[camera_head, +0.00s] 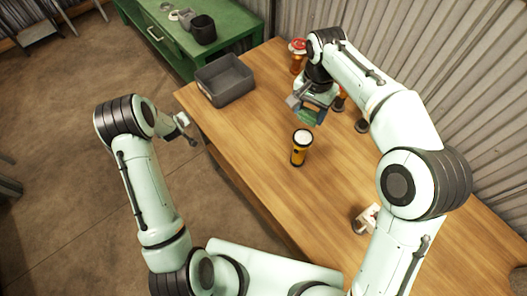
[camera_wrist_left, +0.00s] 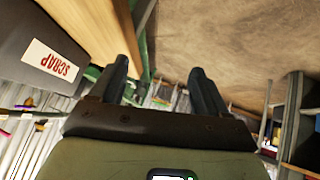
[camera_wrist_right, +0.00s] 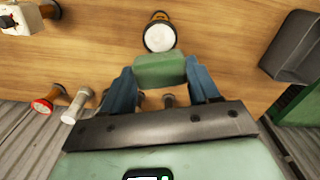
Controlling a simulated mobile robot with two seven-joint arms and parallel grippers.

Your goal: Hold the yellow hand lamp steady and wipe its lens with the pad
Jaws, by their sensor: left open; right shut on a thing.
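The yellow hand lamp (camera_head: 298,157) with black parts stands on the wooden table, its pale round lens (camera_head: 303,136) facing up. The lens also shows in the right wrist view (camera_wrist_right: 159,36). My right gripper (camera_head: 308,108) is shut on the green pad (camera_wrist_right: 160,70), which also shows in the head view (camera_head: 310,117). It holds the pad beyond the lamp in the head view, apart from the lens. My left gripper (camera_head: 188,130) is open and empty, out past the table's left edge. Its two fingers (camera_wrist_left: 160,85) stand apart in the left wrist view.
A grey bin (camera_head: 226,92), labelled SCRAP (camera_wrist_left: 50,60), stands at the table's far left corner. A red-topped fitting (camera_head: 297,46) and other small fittings stand by the corrugated wall. A white object (camera_head: 366,217) lies near my right arm. The table left of the lamp is clear.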

